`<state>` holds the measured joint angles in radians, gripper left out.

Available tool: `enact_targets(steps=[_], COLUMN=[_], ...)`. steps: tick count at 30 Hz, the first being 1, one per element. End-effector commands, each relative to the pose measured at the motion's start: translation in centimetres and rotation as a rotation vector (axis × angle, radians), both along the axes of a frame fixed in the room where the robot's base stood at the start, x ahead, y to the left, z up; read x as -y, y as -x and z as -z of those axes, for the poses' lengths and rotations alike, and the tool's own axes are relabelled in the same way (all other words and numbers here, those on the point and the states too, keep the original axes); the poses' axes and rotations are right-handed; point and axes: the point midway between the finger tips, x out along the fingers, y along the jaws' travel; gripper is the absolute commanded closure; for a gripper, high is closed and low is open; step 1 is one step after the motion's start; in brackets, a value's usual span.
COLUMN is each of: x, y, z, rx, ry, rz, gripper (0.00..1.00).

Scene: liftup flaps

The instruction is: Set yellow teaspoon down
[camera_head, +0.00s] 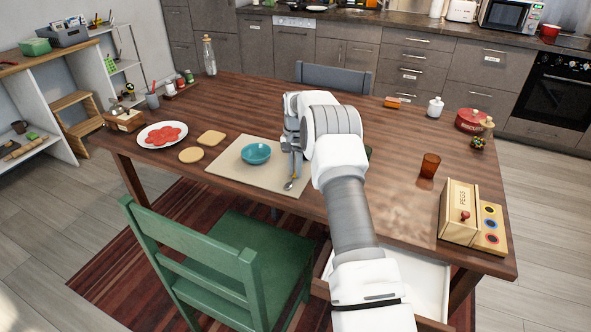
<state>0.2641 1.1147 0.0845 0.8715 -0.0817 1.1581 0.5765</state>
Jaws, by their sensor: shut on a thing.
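The yellow teaspoon (289,184) shows below my gripper (293,172), over the right part of the beige placemat (229,172). My gripper points down and is shut on the teaspoon. The spoon's bowl end hangs low, close to the mat; I cannot tell whether it touches. A teal bowl (256,153) stands on the mat to the left of the gripper. My arm hides the table just right of the mat.
An amber glass (429,165) and a pegs box (459,212) stand at right. A green chair (223,250) and an open drawer (430,290) are in front.

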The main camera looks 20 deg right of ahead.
Motion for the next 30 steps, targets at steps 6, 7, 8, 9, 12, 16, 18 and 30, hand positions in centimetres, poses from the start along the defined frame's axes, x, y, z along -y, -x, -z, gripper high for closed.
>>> enact_targets(steps=[6,7,8,9,12,16,18,30], x=[0.0,0.0,0.0,0.0,0.0,0.1,0.1,0.1], y=[0.0,0.0,0.0,0.0,0.0,0.1,0.0,-0.1], z=[0.3,0.3,0.3,0.3,0.3,0.2,-0.4,-8.4], rx=[-0.001,-0.001,-0.001,-0.001,-0.002,-0.002,-0.001,0.002], ry=[0.000,0.000,0.000,0.000,0.001,0.001,0.001,0.002], rz=[0.000,0.000,0.000,0.000,0.000,0.000,0.000,0.000], gripper=[0.65,0.60,0.57,0.57,0.57,0.57,0.57,0.57])
